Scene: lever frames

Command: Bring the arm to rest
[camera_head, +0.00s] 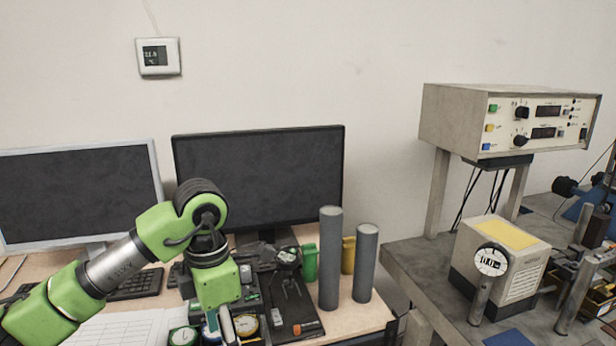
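My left arm (115,265) comes in from the lower left, green with grey and black links. It bends at a black joint and points down, ending in a green wrist block (217,284) over the cluttered desk. Small parts and dial gauges crowd the area just below the wrist, and I cannot make out the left gripper's fingers or whether they hold anything. My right arm and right gripper are not in view.
Two dark monitors (258,180) stand behind the arm. Two grey cylinders (330,258) stand upright to the right of the wrist, near green and yellow bins. A grey bench (425,262) with an instrument box (500,262) is further right.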

